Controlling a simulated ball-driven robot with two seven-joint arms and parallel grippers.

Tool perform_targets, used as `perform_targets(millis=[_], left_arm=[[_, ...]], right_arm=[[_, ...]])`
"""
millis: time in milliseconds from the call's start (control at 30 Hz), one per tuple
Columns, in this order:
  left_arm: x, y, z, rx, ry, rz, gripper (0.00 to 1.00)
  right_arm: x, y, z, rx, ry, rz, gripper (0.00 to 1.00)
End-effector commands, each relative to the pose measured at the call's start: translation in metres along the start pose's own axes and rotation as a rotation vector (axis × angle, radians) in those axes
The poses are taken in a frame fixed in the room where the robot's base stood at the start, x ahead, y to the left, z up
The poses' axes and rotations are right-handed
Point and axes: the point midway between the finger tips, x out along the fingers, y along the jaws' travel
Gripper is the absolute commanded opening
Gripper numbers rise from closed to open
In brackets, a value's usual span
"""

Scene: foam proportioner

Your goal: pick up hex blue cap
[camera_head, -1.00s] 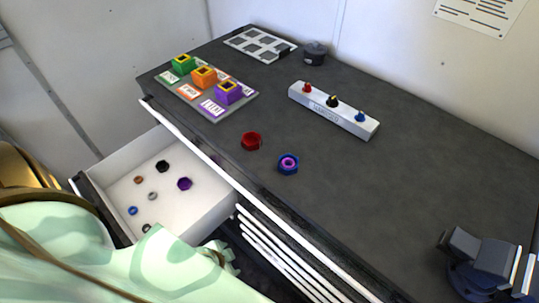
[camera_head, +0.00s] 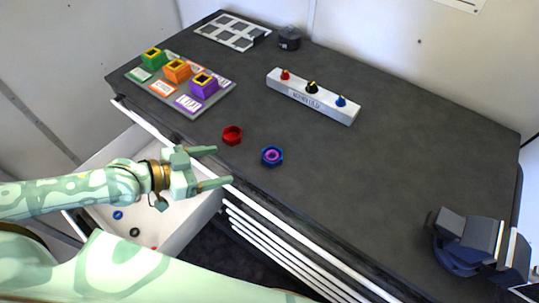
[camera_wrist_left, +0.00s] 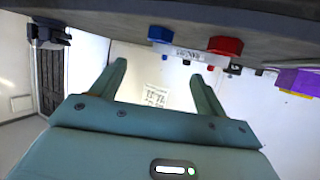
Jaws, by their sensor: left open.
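The hex blue cap (camera_head: 272,157) sits on the dark worktop near its front edge, with a purple ring inside it. In the left wrist view the blue cap (camera_wrist_left: 160,34) shows at the top, beyond the fingers. A red hex cap (camera_head: 232,135) stands to its left; it also shows in the wrist view (camera_wrist_left: 225,46). My left gripper (camera_head: 222,166) is open and empty, fingers pointing right toward the blue cap, left of it and apart from it, near the worktop's front edge. My right gripper is not in view.
An open white drawer (camera_head: 180,235) with small parts lies below my left arm. A manifold block (camera_head: 312,97) with red, black and blue knobs stands behind the caps. A tray with green, orange and purple blocks (camera_head: 203,87) is at left. A dark vise (camera_head: 468,240) stands at right.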

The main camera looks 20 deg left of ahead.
Motion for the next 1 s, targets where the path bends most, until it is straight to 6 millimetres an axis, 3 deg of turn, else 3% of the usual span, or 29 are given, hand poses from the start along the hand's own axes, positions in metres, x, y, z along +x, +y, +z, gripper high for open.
perform_targets(millis=[300,400,633,833,1000], left_arm=[[0.076,0.001,-0.001,-0.004,0.007,0.001,0.74],[0.092,0.0,0.0,-0.002,0.004,0.0,0.74],[0.112,0.001,0.001,-0.002,0.001,0.002,0.74],[0.145,0.0,0.002,-0.002,0.002,0.001,0.74],[0.156,0.0,0.001,0.001,0.0,0.001,0.74]], right_arm=[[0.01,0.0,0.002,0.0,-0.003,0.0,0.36],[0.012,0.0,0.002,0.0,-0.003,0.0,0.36],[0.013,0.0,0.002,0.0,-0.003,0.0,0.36],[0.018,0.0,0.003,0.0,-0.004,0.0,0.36],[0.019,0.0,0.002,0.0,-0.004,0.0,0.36]])
